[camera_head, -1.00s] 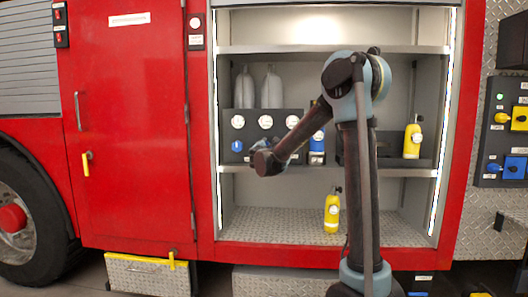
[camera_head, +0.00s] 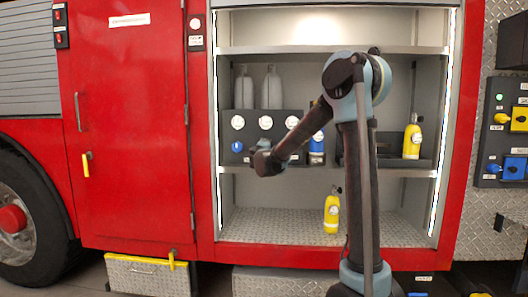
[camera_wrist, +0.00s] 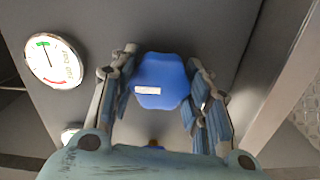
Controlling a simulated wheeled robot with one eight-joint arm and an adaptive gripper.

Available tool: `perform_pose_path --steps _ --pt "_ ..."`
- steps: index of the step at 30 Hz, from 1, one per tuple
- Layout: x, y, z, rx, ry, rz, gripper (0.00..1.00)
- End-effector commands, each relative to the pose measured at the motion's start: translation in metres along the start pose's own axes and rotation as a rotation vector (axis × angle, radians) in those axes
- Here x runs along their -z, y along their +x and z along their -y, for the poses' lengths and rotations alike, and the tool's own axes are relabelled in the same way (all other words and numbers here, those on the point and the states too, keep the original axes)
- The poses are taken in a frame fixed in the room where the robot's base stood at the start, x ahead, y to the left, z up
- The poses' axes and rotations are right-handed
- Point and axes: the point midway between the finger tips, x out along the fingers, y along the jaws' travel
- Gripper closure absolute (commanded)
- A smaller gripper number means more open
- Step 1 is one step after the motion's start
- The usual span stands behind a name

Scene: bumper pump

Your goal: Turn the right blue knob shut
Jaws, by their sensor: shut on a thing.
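The blue knob (camera_wrist: 165,82) has a small white mark on its face. It sits between the two fingers of my gripper (camera_wrist: 160,60) in the wrist view, and the gripper is shut on it. In the head view my gripper (camera_head: 263,147) is at the front of the grey gauge panel (camera_head: 250,128), and hides the held knob. Another blue knob (camera_head: 237,146) is uncovered on the panel, left of my gripper.
Round white gauges (camera_head: 265,122) line the panel above the knobs; one gauge (camera_wrist: 56,60) shows close up at left. Yellow bottles (camera_head: 412,138) stand on the shelves. Grey cylinders (camera_head: 271,88) rise behind the panel.

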Motion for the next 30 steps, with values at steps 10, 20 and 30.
perform_pose_path --steps 10,20,30 --pt "-0.0012 -0.0007 0.0017 0.002 0.016 0.002 0.8" --pt "-0.0006 -0.0005 0.0011 0.001 0.014 0.001 0.36" --pt "0.0003 -0.0055 0.0004 0.001 0.013 -0.001 0.36"
